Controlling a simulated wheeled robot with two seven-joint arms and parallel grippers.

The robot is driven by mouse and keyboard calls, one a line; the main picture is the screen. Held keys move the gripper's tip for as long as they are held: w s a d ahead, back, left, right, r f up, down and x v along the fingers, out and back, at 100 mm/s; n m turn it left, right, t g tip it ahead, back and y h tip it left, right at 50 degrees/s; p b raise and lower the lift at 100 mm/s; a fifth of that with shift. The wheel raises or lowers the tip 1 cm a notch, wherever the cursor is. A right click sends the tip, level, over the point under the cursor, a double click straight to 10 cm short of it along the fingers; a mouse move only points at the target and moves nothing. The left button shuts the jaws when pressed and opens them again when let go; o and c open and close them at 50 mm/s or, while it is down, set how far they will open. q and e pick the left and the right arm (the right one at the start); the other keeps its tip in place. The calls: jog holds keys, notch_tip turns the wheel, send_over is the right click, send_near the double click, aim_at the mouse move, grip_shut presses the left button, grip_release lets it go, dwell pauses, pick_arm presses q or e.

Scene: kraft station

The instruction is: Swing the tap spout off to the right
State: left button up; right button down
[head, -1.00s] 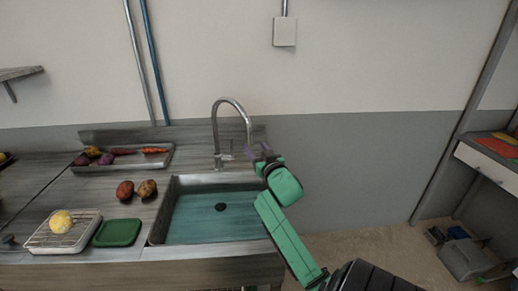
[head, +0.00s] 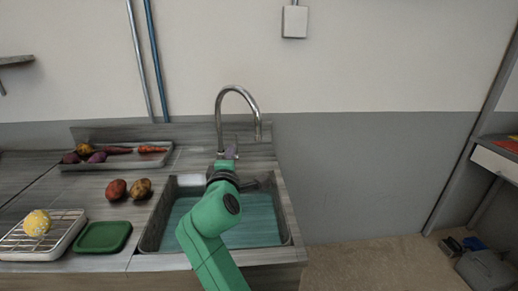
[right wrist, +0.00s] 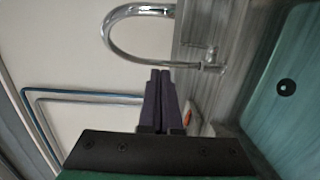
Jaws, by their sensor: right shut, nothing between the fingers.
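The silver tap (head: 219,120) stands behind the sink. Its curved spout (head: 239,89) arches toward the right of the picture, and its tip (head: 258,136) hangs at the right. My right gripper (head: 231,150) is shut and empty, in front of the tap's lower part and left of the spout tip. In the right wrist view, the shut purple fingers (right wrist: 160,75) point toward the tap, with the spout (right wrist: 112,22) arching beyond them. I see no clear contact between fingers and tap. The gripper and wrist partly hide the tap's base. My left gripper is out of view.
The sink (head: 262,225) lies under my right arm; its drain also shows in the right wrist view (right wrist: 286,87). Left of it are a red potato (head: 116,189), a brown potato (head: 140,188), a green tray (head: 103,237) and a vegetable tray (head: 118,162).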

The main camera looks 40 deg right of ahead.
aim_at(257, 132)
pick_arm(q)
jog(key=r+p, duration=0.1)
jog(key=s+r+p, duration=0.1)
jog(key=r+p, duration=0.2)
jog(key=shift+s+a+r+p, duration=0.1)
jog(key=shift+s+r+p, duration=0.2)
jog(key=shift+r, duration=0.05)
pick_arm(e)
jog(key=w+d, duration=0.4)
jog(key=d, duration=0.6)
jog(key=shift+w+d+r, duration=0.15)
jog(key=shift+r, duration=0.25)
jog(key=shift+w, duration=0.1)
jog(key=d, duration=0.2)
jog(key=shift+d+p, duration=0.3)
jog(key=shift+p, duration=0.1)
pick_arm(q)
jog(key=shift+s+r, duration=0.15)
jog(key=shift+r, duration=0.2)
